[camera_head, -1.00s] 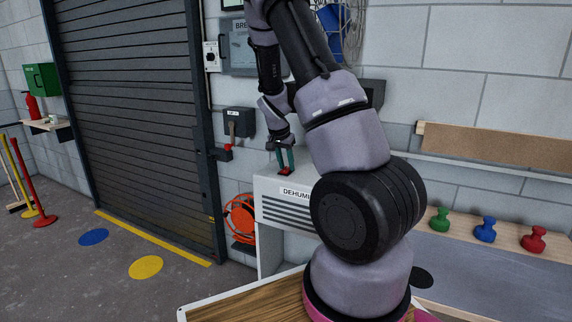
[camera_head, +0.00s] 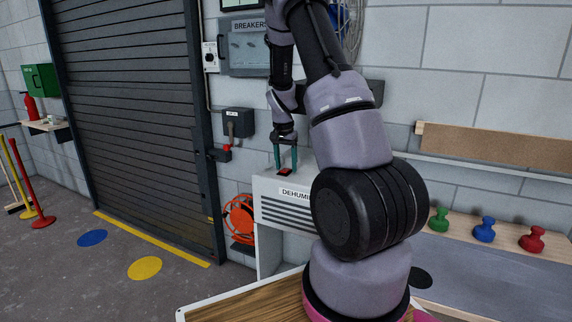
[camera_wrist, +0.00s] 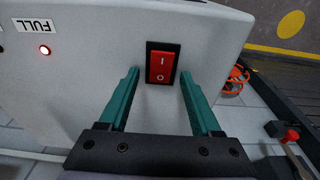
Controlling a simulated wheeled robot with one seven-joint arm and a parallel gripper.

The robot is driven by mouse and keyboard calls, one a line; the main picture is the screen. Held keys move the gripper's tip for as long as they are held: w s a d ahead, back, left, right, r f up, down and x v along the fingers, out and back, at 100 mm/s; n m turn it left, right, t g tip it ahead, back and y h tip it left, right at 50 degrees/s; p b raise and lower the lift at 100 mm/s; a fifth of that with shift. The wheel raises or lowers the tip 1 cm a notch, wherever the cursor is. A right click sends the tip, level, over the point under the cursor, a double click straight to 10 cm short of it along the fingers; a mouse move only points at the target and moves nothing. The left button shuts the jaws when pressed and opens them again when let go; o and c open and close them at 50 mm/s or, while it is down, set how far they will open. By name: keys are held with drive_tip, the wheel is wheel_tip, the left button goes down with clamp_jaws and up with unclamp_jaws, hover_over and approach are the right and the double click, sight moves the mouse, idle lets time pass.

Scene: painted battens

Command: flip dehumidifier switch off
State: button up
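The dehumidifier (camera_head: 270,190) is a white box with dark vents and a label, partly hidden behind my arm. Its red rocker switch (camera_head: 285,171) sits in a black frame on the top face. In the wrist view the switch (camera_wrist: 162,67) shows "I" at the upper end and "O" at the lower end; I cannot tell which end is pressed in. My gripper (camera_head: 286,165) is open, its teal fingers pointing down at the switch. In the wrist view the gripper (camera_wrist: 159,75) has one finger on each side of the switch, with nothing between them.
A breaker box (camera_head: 248,52) and a lever switch box (camera_head: 238,122) are on the wall. An orange reel (camera_head: 240,218) is left of the dehumidifier. Coloured knobs (camera_head: 485,230) stand on the right bench.

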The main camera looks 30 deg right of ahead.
sight(284, 171)
wheel_tip(284, 171, up, 11)
drive_tip(key=a, duration=0.1)
drive_tip(key=shift+s+f, duration=0.15)
drive_tip(key=shift+s, duration=0.3)
idle(0.4)
drive_tip(key=s+a+r+n+t+y, duration=0.25)
drive_tip(key=s+a+r, duration=0.55)
drive_tip(key=s+r, duration=0.45)
drive_tip(key=s+a+r+n+t, duration=0.2)
drive_tip(key=s+a+r, duration=0.1)
drive_tip(key=s, duration=0.4)
drive_tip(key=s+a+r+n+t, duration=0.1)
drive_tip(key=s+a+r, duration=0.2)
drive_tip(key=s, duration=0.4)
drive_tip(key=shift+s+a+n+t+y, duration=0.25)
drive_tip(key=shift+a+n+t+y, duration=0.1)
drive_tip(key=shift+a, duration=0.45)
